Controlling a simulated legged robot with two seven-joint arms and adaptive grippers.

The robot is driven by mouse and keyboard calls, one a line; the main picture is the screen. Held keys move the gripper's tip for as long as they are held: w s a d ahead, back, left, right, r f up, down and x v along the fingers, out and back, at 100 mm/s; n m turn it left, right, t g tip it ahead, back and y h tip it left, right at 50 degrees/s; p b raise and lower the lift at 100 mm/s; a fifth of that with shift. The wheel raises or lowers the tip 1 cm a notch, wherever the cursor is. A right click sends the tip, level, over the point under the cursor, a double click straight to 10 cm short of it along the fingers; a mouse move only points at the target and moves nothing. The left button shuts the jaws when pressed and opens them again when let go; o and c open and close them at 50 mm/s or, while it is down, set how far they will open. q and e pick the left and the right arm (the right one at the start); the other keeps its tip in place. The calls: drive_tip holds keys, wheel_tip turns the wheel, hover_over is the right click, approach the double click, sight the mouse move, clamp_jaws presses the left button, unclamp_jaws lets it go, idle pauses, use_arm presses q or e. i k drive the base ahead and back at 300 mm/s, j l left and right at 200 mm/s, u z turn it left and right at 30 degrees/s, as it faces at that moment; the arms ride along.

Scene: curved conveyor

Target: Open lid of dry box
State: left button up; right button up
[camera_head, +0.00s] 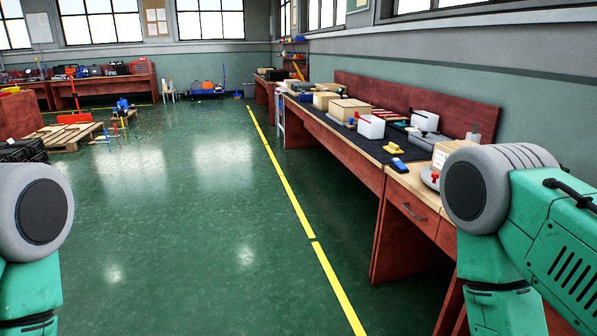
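No box is marked clearly as the dry box. On the bench at the right stand a white box (371,127) and, further right, a second white box (424,120) with a grey, dark-trimmed lower part. A cardboard box (349,108) stands just behind the first one. I cannot tell which of these is the dry box or whether a lid is shut. Only the green and grey links of my arms show, at the left and right edges. Neither gripper is in view, and both are apart from the bench in this picture.
A red-brown workbench (410,207) with a dark mat runs along the right wall. A yellow brush-like item (393,148) and a blue item (399,164) lie near its front edge. The green floor (170,220) is open, with a yellow line (289,196). A pallet (66,135) lies at left.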

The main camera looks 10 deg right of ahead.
sight(431, 139)
drive_tip(key=i, duration=2)
drive_tip(key=i+j+z, duration=0.1)
drive_tip(key=i+z, duration=0.3)
drive_tip(key=i, duration=0.2)
drive_tip(key=i+j+z, duration=0.35)
drive_tip(key=i, duration=0.2)
drive_tip(key=i+j+z, duration=0.4)
drive_tip(key=i, duration=0.15)
